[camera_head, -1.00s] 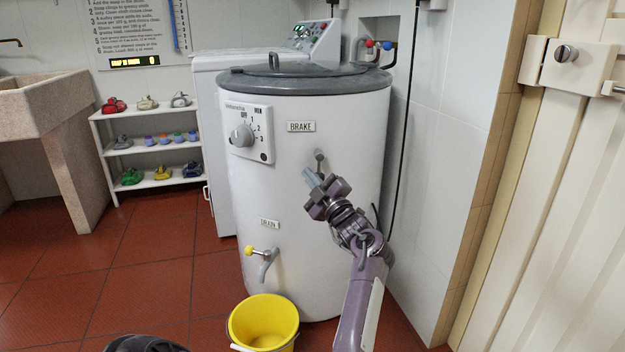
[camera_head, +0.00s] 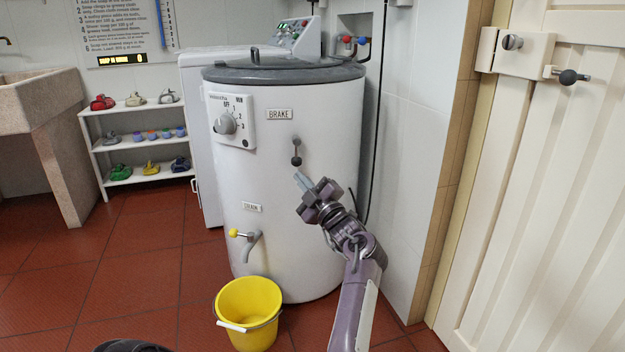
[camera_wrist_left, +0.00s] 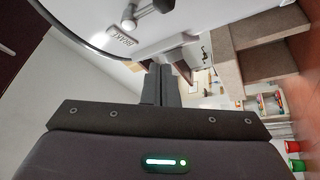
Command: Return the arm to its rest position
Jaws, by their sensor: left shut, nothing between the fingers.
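My left gripper (camera_head: 303,184) is in front of the white drum machine (camera_head: 225,185), a little below its black brake lever (camera_head: 296,160). Its fingers are together and empty, and they also show closed in the left wrist view (camera_wrist_left: 161,84). A gap between the fingertips and the lever shows in the head view. The lever hangs down under the BRAKE label (camera_head: 279,114). In the left wrist view the lever (camera_wrist_left: 130,18) is at the top, apart from the fingers. My right gripper is not in view.
A yellow bucket (camera_head: 250,312) stands on the floor below the drain tap (camera_head: 243,236). A tiled wall (camera_head: 408,150) and a cream door (camera_head: 540,200) are to the right. A shelf (camera_head: 137,145) and stone sink (camera_head: 40,105) stand left.

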